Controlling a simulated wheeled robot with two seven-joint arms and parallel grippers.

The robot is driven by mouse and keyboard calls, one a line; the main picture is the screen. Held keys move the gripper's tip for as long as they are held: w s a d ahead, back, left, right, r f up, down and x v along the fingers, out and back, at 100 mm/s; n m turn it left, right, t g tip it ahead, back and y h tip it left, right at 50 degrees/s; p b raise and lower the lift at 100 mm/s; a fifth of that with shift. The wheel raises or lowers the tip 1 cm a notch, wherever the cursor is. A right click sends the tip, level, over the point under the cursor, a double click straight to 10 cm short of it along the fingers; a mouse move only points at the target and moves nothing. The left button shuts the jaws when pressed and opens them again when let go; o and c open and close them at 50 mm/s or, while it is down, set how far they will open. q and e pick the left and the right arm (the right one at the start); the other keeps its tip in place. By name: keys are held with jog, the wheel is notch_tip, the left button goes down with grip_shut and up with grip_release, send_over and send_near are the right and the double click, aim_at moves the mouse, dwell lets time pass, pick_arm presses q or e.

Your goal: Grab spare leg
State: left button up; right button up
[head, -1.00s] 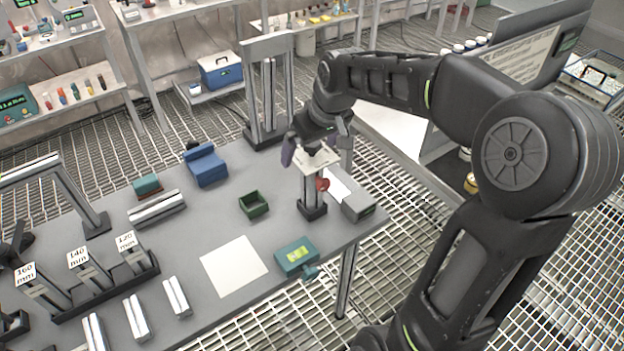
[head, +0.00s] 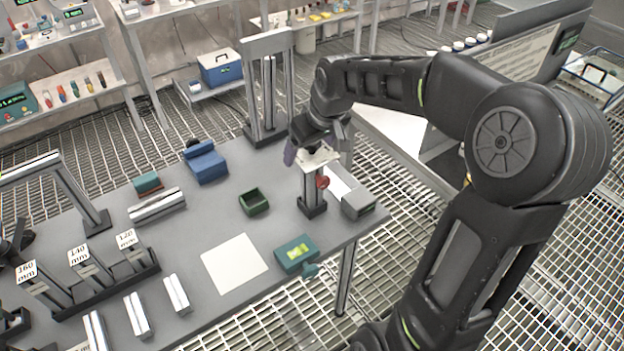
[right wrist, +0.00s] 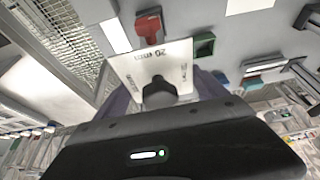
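My right gripper (head: 318,158) is over an upright post (head: 313,190) in a dark foot near the right end of the table. A white plate at the post's top, marked "20 mm" in the part I can read, shows in the right wrist view (right wrist: 140,68). The purple-grey fingers of my right gripper (right wrist: 163,95) stand apart on either side of this plate. A black knob (right wrist: 158,92) is between them. I cannot tell whether the post is the spare leg.
A grey box (head: 358,205) stands close to the right of the post. A green bin (head: 254,202), a white sheet (head: 234,264) and a teal device (head: 296,254) lie nearby. A tall frame (head: 268,90) stands behind. Labelled holders (head: 80,258) are at left.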

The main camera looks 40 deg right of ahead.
jog(key=c, duration=1.6)
jog(key=shift+o, duration=0.2)
jog(key=shift+r, duration=0.15)
notch_tip(320, 180, up, 10)
jog(key=shift+f+b, duration=0.1)
jog(key=shift+b, duration=0.3)
